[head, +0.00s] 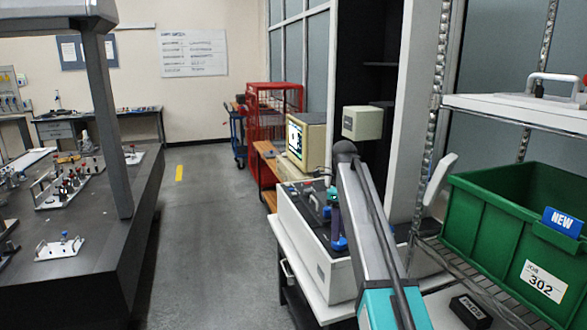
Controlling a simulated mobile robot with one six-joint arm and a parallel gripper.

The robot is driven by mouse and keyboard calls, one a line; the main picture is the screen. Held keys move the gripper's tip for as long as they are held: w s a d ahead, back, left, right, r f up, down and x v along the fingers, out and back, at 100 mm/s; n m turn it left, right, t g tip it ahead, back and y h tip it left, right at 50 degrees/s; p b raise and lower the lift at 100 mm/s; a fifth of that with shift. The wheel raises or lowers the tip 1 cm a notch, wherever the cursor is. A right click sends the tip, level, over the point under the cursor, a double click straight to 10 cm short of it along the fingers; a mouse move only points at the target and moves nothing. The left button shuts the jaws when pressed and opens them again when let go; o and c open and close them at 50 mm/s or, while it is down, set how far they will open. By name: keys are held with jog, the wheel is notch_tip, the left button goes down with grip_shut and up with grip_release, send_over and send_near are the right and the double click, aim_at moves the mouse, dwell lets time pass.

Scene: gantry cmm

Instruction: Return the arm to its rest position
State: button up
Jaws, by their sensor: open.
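My arm (371,225) rises from the bottom of the head view as a grey link with a teal section at its lower end. It ends in view at a dark rounded joint (345,150) in front of the equipment bench. Nothing is seen held.
A wire shelf with a green bin (480,218) is close on the right. A dark granite table (85,243) is at left. The grey floor aisle (215,235) is clear.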

jog(key=s+f+g, duration=0.1)
jog(key=s+f, duration=0.3)
jog(key=f, duration=0.6)
jog(key=s+f+g, duration=0.2)
jog(key=s+f, duration=0.2)
jog(key=f, duration=0.6)
jog(key=s+f+g, duration=0.1)
jog(key=s+f, duration=0.3)
jog(key=f, duration=0.6)
jog(key=s+d+f+n+g, duration=0.15)
jog(key=s+f+n, duration=0.25)
jog(key=s+f, duration=1.25)
jog(key=s+f+n, duration=0.6)
jog(key=s+n, duration=0.4)
jog(key=s, duration=0.3)
jog(key=s+f+n, duration=0.6)
jog(key=s+n, duration=0.4)
jog(key=s, duration=0.3)
jog(key=shift+d, duration=0.25)
